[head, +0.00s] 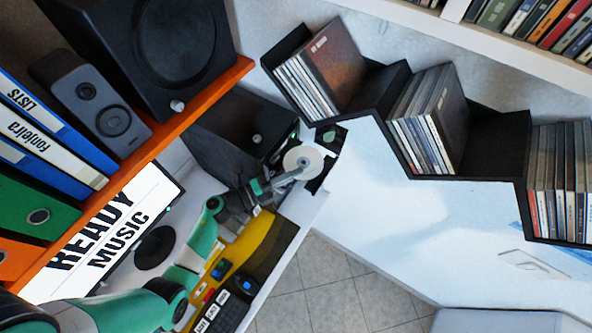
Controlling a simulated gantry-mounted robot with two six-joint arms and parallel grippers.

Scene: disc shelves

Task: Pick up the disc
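A pale round disc (303,155) with a grey centre is at a small dark stand or device, at the far corner of the desk. My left gripper (296,174), on the green and dark arm from the lower left, reaches up to the disc. Its fingertips overlap the disc's lower part in the head view. I cannot tell whether they touch or grip it, or how far apart they are. My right gripper is out of view.
A black zigzag wall shelf (496,141) with several disc cases hangs at the right. A black speaker box (232,130) stands left of the disc. An orange shelf (190,112) holds speakers and binders. A monitor (108,238) and yellow mat (238,256) are near my arm.

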